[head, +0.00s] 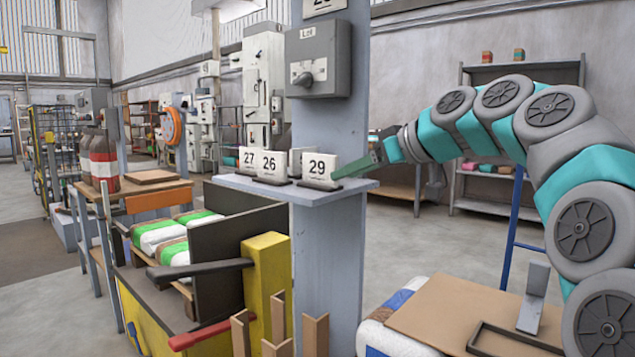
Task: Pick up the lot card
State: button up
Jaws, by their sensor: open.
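Several white number cards in dark bases stand upright on a small grey shelf (300,195) fixed to a grey-blue post. Card 27 (249,160) is at the left, card 26 (270,165) beside it, and card 29 (318,168) at the right, apart from them. My gripper (340,174) reaches in from the right, with a green finger pointing at the lower right edge of card 29. It is open, and its other finger is not clearly visible. I cannot tell whether the finger touches the card.
A grey box labelled Lot (318,60) with a knob is on the post above the shelf. A yellow machine (265,285) with bags is at the lower left. A cardboard-topped stack (440,310) is at the lower right.

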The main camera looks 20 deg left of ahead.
aim_at(304, 179)
jog(key=shift+t+y, duration=0.3)
jog(key=shift+w+a+r+x, duration=0.1)
jog(key=shift+r+x, duration=0.2)
jog(key=shift+x, duration=1.1)
jog(key=shift+w+a+r+x, duration=0.1)
jog(key=shift+r+x, duration=0.2)
jog(key=shift+x, duration=1.1)
jog(key=shift+w+a+r+x, duration=0.1)
jog(key=shift+r+x, duration=0.2)
jog(key=shift+x, duration=1.1)
jog(key=shift+d, duration=0.1)
jog(key=shift+c, duration=0.2)
jog(key=shift+n, duration=0.3)
grip_shut()
